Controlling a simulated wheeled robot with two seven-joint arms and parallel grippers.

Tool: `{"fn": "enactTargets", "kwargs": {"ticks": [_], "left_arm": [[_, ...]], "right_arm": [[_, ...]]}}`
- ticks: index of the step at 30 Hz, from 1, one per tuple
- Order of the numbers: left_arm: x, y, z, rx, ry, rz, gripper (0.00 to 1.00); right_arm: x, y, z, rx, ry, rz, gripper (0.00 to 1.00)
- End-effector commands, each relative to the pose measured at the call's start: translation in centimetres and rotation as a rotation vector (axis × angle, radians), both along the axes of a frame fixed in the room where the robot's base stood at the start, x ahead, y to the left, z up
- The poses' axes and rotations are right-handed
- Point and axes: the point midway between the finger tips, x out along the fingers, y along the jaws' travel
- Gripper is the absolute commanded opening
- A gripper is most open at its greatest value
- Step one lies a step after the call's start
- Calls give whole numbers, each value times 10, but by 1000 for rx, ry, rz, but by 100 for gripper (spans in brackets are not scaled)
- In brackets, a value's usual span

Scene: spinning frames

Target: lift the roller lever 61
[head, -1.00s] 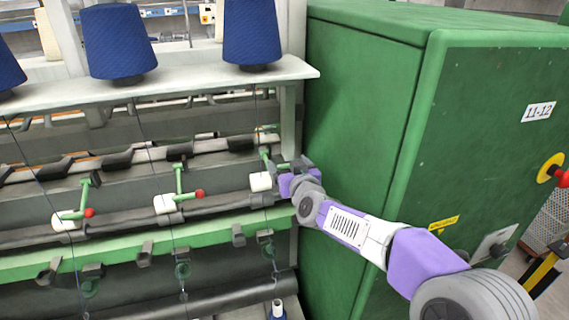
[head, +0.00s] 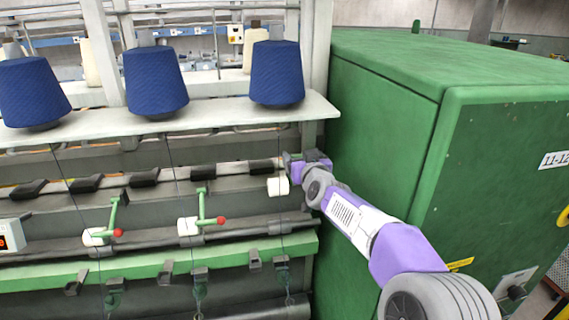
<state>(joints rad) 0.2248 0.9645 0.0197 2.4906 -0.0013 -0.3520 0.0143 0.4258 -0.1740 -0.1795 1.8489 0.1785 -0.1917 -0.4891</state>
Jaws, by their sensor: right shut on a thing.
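The right-hand roller lever has a white roller (head: 278,187) that shows just below my right gripper (head: 290,163). This roller sits higher than the white rollers to its left. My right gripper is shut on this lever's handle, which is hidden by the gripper. No number 61 can be read on it. My left gripper is not in view.
Two similar green levers with red knobs, the middle one (head: 202,207) and the left one (head: 114,216), stand to the left. Blue yarn bobbins (head: 277,75) stand on a white shelf (head: 215,109) above. A big green cabinet (head: 390,130) stands close on the right.

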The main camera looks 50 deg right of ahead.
Motion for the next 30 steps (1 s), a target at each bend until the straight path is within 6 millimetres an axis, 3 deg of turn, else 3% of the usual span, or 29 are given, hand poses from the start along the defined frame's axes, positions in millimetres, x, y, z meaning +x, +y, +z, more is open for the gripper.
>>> {"fn": "enactTargets", "kwargs": {"ticks": [6,16,17,18,20,30], "left_arm": [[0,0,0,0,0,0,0],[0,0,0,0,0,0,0],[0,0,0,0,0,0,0],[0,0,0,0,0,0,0],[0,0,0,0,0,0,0],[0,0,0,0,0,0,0]], "right_arm": [[-5,-10,6,-7,-6,-18,27],[-5,-9,8,-10,-9,-17,26],[-4,-9,8,-10,-9,-17,84],[-5,-9,8,-10,-9,-17,90],[-5,-9,7,-9,-7,-17,100],[-11,-5,5,-2,-3,-17,100]]}}
